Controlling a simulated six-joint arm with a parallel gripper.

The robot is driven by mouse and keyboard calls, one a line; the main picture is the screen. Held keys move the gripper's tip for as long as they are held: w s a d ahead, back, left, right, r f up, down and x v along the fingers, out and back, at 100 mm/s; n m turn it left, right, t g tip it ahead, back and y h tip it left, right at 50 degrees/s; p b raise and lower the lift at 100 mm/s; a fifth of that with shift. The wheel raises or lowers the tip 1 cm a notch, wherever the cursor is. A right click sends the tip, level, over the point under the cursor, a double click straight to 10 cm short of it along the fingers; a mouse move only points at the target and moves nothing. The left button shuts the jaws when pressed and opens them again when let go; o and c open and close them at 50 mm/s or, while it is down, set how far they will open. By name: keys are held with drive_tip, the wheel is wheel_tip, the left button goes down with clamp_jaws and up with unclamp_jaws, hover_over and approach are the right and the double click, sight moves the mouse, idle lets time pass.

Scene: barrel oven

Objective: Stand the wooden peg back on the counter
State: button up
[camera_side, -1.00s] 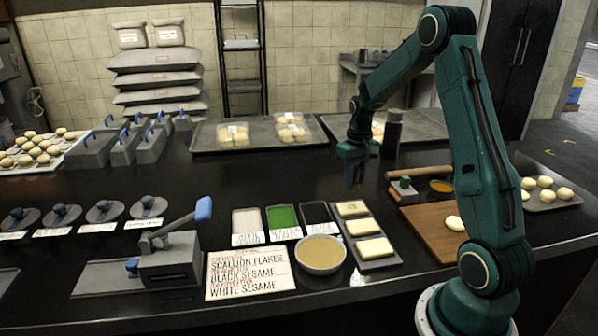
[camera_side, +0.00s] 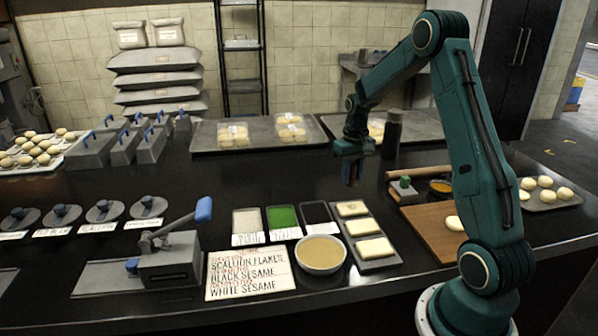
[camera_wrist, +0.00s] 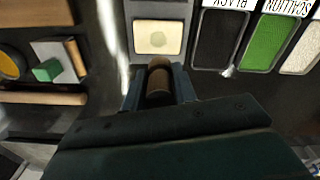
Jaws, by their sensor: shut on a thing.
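The wooden peg (camera_wrist: 158,80) shows in the wrist view as a short brown cylinder between my two fingers. My gripper (camera_wrist: 158,92) is shut on it, with a finger on either side. In the side view my gripper (camera_side: 351,174) points down above the dark counter (camera_side: 300,180), behind the tray of pale slabs. There the peg is too small and too covered by the fingers to make out clearly. I cannot tell exactly how far its lower end is from the counter.
A tray of pale slabs (camera_side: 368,262), topping trays (camera_side: 283,218) and a bowl (camera_side: 320,255) stand in front. A dark bottle (camera_side: 391,135) is close behind right. A wooden board (camera_side: 433,228) lies to the right. The counter left of my gripper is clear.

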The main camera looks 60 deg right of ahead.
drive_tip(key=w+d+f, duration=0.2)
drive_tip(key=w+d, duration=0.2)
drive_tip(key=w, duration=0.3)
drive_tip(key=shift+w+f, duration=0.15)
drive_tip(key=shift+f, duration=0.05)
drive_tip(key=shift+f, duration=0.2)
drive_tip(key=shift+f, duration=2.7)
drive_tip(key=shift+f, duration=0.65)
drive_tip(key=o, duration=1)
drive_tip(key=shift+r, duration=0.1)
wheel_tip(320, 180, up, 14)
drive_tip(key=shift+f, duration=0.15)
drive_tip(key=shift+a, duration=0.1)
